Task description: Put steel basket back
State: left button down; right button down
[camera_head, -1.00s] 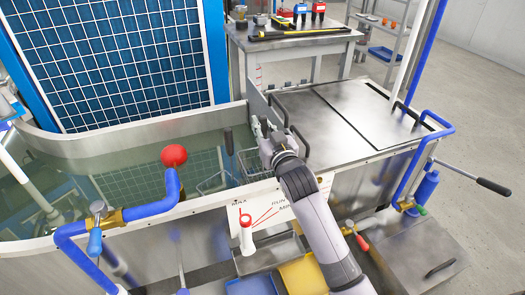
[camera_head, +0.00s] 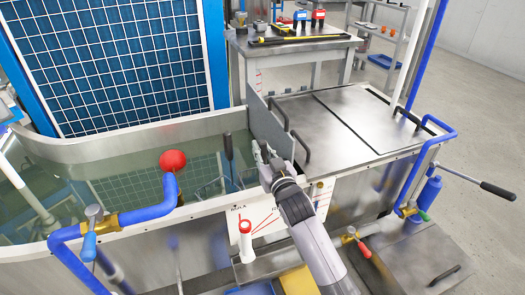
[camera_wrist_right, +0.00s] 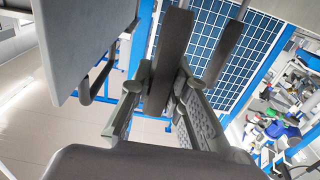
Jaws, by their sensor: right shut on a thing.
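My right gripper (camera_head: 264,153) is low over the tank's right end, beside the upright grey plate. In the right wrist view its fingers (camera_wrist_right: 165,95) are shut on a dark flat bar (camera_wrist_right: 170,55), which looks like the steel basket's handle. The basket's body under the gripper is mostly hidden by the hand and the tank's front wall. Thin wire shapes (camera_head: 208,188) show in the water left of the gripper. A second dark upright handle (camera_head: 228,146) stands there; a similar bar (camera_wrist_right: 225,50) shows in the wrist view. My left gripper is not in view.
The grey plate (camera_head: 268,128) and a steel deck with dark handles (camera_head: 302,148) lie close right of the gripper. A workbench (camera_head: 295,45) stands behind.

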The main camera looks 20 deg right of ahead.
jog(key=c, duration=1.5)
grip_release()
jog(key=shift+c, duration=0.2)
